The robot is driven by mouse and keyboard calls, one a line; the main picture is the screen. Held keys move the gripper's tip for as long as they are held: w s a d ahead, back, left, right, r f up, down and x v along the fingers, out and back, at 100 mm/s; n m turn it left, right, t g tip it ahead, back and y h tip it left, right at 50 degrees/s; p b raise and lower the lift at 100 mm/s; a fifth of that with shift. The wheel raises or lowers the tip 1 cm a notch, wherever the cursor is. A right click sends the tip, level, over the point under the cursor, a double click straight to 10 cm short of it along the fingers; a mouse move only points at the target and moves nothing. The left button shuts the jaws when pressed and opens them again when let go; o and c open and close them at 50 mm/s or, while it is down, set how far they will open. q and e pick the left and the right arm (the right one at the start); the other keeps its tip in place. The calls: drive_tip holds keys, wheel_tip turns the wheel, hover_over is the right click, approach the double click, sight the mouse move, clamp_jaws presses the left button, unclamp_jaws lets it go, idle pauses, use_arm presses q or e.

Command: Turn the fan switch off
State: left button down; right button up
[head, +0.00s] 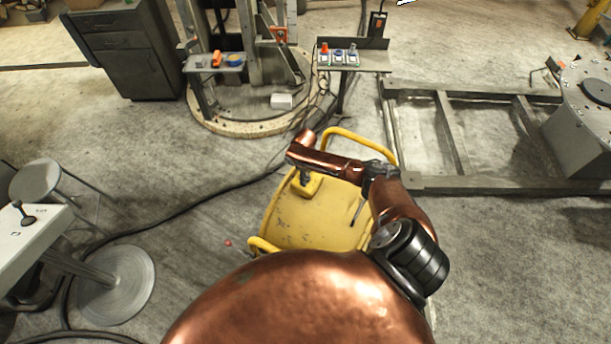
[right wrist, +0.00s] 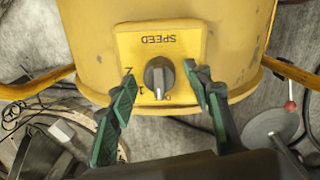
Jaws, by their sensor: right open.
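The yellow fan (head: 305,220) stands on the floor in the middle of the head view, with my right arm over it. In the right wrist view, its yellow housing (right wrist: 90,45) carries a raised plate (right wrist: 190,40) marked SPEED, which appears upside down. A round grey switch knob (right wrist: 159,77) sits on this plate, with small position marks around its lower side. The exact mark it points to is hard to read. My right gripper (right wrist: 160,72) is open, with one green-padded finger on each side of the knob and visible gaps between. My left gripper is out of view.
A yellow tube handle (head: 345,133) rises behind the fan. A small shelf with buttons (head: 350,62) stands beyond it. A metal floor frame (head: 450,185) lies to the right; a stool (head: 38,180) and console (head: 25,240) stand left. Dark cables cross the floor.

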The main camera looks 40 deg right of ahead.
drive_tip(key=shift+r, duration=0.15)
wheel_tip(320, 180, up, 12)
drive_tip(key=shift+s+a, duration=0.15)
drive_tip(key=shift+a, duration=0.15)
drive_tip(key=shift+f, duration=0.2)
idle(0.5)
